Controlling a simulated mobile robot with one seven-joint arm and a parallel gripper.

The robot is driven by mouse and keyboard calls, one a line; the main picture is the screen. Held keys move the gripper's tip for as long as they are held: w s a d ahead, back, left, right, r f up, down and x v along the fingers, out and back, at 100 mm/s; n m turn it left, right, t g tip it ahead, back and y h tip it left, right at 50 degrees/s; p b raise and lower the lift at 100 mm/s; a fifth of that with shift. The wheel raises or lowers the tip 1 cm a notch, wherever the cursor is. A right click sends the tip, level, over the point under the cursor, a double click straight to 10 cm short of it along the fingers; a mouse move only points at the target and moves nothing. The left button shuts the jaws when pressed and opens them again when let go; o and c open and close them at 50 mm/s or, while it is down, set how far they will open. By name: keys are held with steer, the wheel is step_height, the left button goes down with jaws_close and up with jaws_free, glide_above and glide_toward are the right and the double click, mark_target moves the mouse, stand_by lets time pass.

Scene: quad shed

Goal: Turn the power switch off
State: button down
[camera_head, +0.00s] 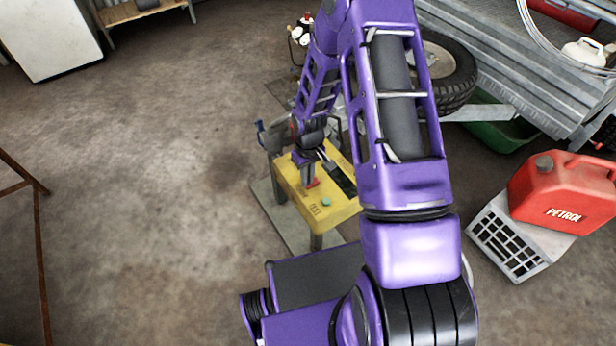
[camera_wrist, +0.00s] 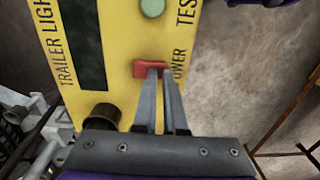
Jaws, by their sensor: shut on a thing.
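The power switch is a red rocker (camera_wrist: 150,68) on a yellow panel (camera_wrist: 122,40), beside the printed word POWER, in the wrist view. My gripper (camera_wrist: 160,76) has its two fingers close together at the red switch, their tips covering its lower right part. The fingers are shut on the switch. In the head view the yellow box (camera_head: 325,212) stands on short legs, with my gripper (camera_head: 309,183) over it and a bit of the red switch (camera_head: 314,183) showing. I cannot tell which way the switch is tipped.
A green round button (camera_wrist: 152,8) marked TEST and a dark strip are on the same panel.

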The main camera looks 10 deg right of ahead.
mark_target(314, 183)
steer(key=shift+s+a+f, duration=0.2)
steer(key=shift+a+f, duration=0.1)
steer(key=shift+f, duration=0.3)
steer(key=shift+w+d+r, duration=0.1)
steer(key=shift+w+d, duration=0.2)
steer(key=shift+d, duration=0.7)
step_height(314, 183, up, 15)
steer(key=a+p, duration=0.1)
steer(key=p, duration=0.3)
steer(key=shift+p, duration=0.35)
steer(key=shift+w+d+r+y+p, duration=0.1)
steer(key=shift+w+d+y+p, duration=0.1)
steer(key=shift+d+y+p, duration=0.8)
